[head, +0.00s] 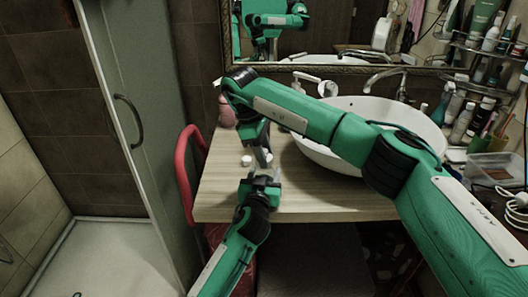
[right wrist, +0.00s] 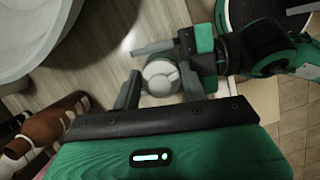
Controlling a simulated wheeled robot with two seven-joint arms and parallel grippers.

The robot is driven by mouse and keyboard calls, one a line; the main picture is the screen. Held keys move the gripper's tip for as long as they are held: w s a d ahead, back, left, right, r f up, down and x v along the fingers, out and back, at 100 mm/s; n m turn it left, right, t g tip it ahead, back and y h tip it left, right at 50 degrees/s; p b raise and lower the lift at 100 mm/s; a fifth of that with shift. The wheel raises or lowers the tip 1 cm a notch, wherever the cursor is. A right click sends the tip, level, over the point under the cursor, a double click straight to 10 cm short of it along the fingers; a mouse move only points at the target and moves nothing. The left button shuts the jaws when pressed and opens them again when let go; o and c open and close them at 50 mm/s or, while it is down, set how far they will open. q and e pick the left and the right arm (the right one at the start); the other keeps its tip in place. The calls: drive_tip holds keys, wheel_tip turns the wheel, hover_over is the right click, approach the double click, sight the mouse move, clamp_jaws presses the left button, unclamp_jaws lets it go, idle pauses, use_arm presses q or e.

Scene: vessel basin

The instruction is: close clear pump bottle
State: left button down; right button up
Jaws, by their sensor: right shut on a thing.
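My right gripper (right wrist: 160,82) is shut on a round white-grey pump top (right wrist: 161,73), one finger on each side of it. In the head view the right gripper (head: 263,160) points down over the wooden counter. The clear bottle (head: 270,173) shows only faintly there, between my two grippers. My left gripper (head: 262,178) comes up from below at the counter's front edge, against the bottle. In the right wrist view one left finger (right wrist: 153,48) lies just beyond the pump top. The other is mostly hidden, so its grip is unclear.
A white basin (head: 345,108) is behind my right arm. A red chair frame (head: 181,170) stands at the left. Toiletries (head: 462,122) crowd the right. The counter's front middle is clear.

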drive_tip(key=m+g, duration=0.1)
drive_tip(key=m, duration=0.3)
drive_tip(key=o, duration=0.9)
drive_tip(key=shift+o, duration=0.2)
drive_tip(key=shift+r, duration=2.25)
drive_tip(key=shift+c, duration=0.4)
